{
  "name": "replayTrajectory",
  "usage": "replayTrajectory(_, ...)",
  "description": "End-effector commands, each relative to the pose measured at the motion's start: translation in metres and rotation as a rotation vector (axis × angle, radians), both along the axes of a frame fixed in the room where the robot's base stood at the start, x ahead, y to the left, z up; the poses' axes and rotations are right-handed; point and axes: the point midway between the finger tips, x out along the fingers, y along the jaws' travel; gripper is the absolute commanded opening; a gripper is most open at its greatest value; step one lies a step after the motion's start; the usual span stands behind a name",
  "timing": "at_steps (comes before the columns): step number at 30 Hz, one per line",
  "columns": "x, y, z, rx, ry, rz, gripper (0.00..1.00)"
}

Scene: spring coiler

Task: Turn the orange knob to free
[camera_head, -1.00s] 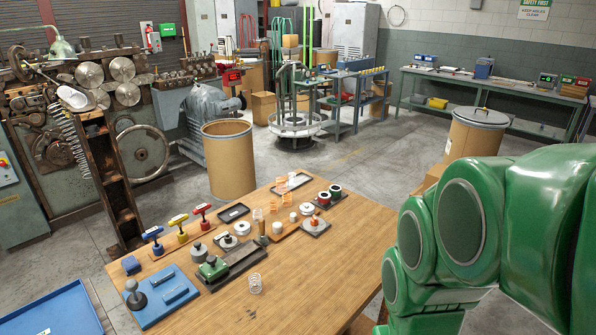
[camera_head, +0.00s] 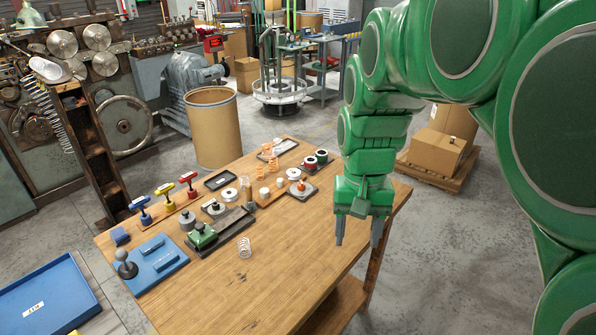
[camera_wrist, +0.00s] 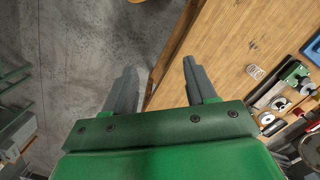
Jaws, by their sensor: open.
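A small orange knob (camera_head: 301,185) appears to sit on a dark square plate (camera_head: 305,194) toward the back right of the wooden workbench (camera_head: 290,255). It is too small for me to read its setting. My gripper (camera_head: 358,236) is open and empty, pointing down over the bench's right edge. It is apart from the knob, to its right and nearer the camera. In the wrist view, my gripper's two fingers (camera_wrist: 160,72) are spread with bare floor and the bench edge between and beyond them.
A clear coil spring (camera_head: 244,248) stands on the bench front. Left are a blue plate with a ball-topped lever (camera_head: 125,264), a green block fixture (camera_head: 202,234) and blue, yellow and red T-handles (camera_head: 165,195). Orange springs (camera_head: 272,160) stand at the back. The bench's right front is clear.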

Motion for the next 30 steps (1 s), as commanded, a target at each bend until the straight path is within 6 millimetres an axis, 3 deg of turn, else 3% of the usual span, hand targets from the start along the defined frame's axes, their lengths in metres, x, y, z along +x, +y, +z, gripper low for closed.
replayTrajectory(3, 0.032, 0.002, 0.002, -0.001, -0.007, -0.025, 0.56)
replayTrajectory(14, 0.122, 0.009, 0.001, -0.003, -0.030, -0.105, 0.56)
replayTrajectory(30, 0.250, 0.022, -0.023, -0.003, -0.063, -0.224, 0.56)
